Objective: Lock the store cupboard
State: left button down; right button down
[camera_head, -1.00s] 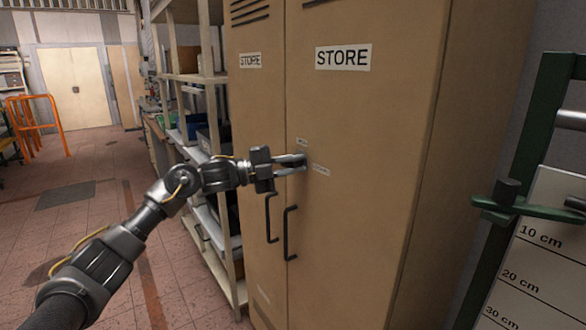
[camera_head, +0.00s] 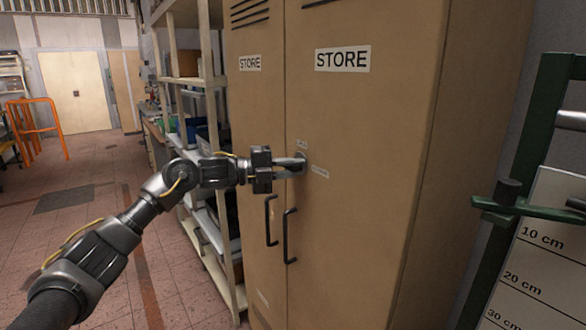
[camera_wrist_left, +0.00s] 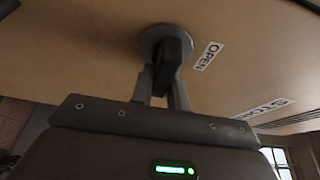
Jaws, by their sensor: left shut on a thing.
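The store cupboard (camera_head: 380,130) is a tall tan cabinet with its two doors shut and a STORE label (camera_head: 342,59) on each. My left gripper (camera_head: 298,165) is at the right door's lock, near the door seam, above the two black handles. In the left wrist view, its fingers (camera_wrist_left: 168,85) are shut on a dark turn knob (camera_wrist_left: 172,55) in a round grey plate (camera_wrist_left: 160,40). An OPEN label (camera_wrist_left: 208,55) is beside the plate. The small labels in the head view are too small to read. My right gripper is not in view.
An open shelf unit (camera_head: 192,80) with boxes stands left of the cupboard. A green frame with a centimetre board (camera_head: 545,240) stands to the right. The tiled floor at left is clear.

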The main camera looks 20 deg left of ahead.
pick_arm(q)
jog(key=c, duration=1.4)
grip_release()
jog(key=shift+o, duration=0.2)
